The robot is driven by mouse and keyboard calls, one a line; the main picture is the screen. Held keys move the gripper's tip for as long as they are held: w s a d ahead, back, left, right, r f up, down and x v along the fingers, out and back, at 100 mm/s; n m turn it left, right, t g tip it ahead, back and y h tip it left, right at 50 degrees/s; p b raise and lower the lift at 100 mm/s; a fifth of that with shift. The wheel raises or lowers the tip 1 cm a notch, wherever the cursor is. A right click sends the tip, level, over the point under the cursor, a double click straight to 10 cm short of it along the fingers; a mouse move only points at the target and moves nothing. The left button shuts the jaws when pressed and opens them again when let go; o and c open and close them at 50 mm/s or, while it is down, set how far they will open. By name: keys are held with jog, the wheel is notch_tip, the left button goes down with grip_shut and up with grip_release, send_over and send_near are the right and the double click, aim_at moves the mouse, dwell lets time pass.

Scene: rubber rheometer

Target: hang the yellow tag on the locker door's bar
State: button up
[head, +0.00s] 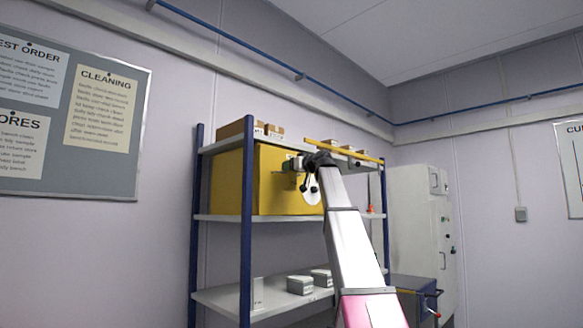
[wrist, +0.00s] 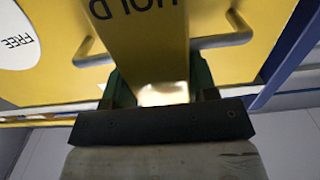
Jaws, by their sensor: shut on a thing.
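My gripper (wrist: 160,92) is shut on the yellow tag (wrist: 143,45), with its green fingers on either side of it. Dark lettering, upside down, shows on the tag. The locker door (wrist: 60,80) is yellow and fills much of the wrist view. The door's bar (wrist: 228,40) runs behind the tag, with a bent end showing on each side. The tag hides the bar's middle, and I cannot tell whether they touch.
A white oval marked FREE (wrist: 18,38) is on the left of the door. The locker stands on a shelf rack with blue posts (head: 247,230). Small boxes (head: 270,130) lie on the top shelf above it, and grey blocks (head: 300,284) on the lower shelf.

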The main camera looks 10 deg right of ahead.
jog(key=o, duration=1.3)
jog(key=shift+c, duration=0.2)
jog(key=v, duration=1.1)
jog(key=w+a+f+m+g+h, duration=0.1)
jog(key=a+f+m+g+h, duration=0.15)
jog(key=f, duration=2.35)
jog(key=w+a+f+m+g+h, duration=0.2)
jog(key=f+g+h, duration=0.15)
jog(key=f, duration=2.35)
jog(key=s+a+f+m+g, duration=0.1)
jog(key=s+f, duration=0.3)
jog(key=f, duration=0.4)
jog(key=s+f+g+h, duration=0.1)
jog(key=s+f+g, duration=0.15)
jog(key=f, duration=0.45)
jog(key=s+a+f+m, duration=0.1)
jog(key=s+f, duration=0.3)
jog(key=f, duration=0.4)
jog(key=s+f+g+h, duration=0.3)
jog(key=s+f+g, duration=0.2)
jog(key=s+f, duration=1.5)
jog(key=shift+a+m+h, duration=0.25)
jog(key=shift+m+h, duration=0.05)
jog(key=shift+m, duration=0.05)
